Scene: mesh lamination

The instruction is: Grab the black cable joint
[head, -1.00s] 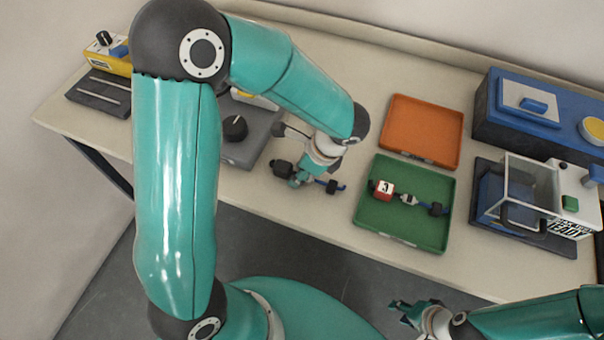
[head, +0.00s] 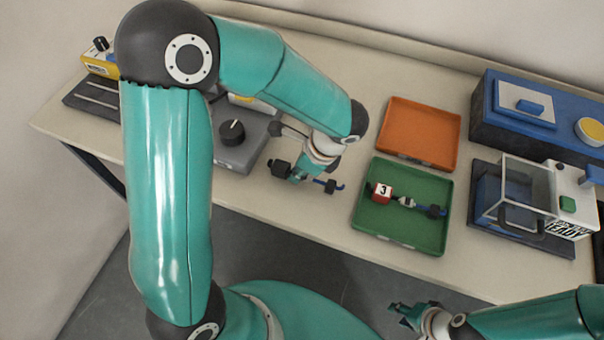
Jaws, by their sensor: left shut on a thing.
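My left gripper (head: 300,174) is shut on the black cable joint (head: 280,168), a small part with a black block at its left end. A blue stem with another black block (head: 330,186) sticks out to the right of the fingers. The middle of the part is hidden by the fingers. It is over the table's front area, left of the green tray; I cannot tell whether it touches the table. My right gripper (head: 399,312) is open and empty, low in front of the table's front edge.
A green tray (head: 375,230) holds a similar part with a red block marked 3 (head: 381,192). An orange tray (head: 421,115) lies behind it. A grey device with a black knob (head: 232,132) stands left. Blue and white machines (head: 483,123) stand right.

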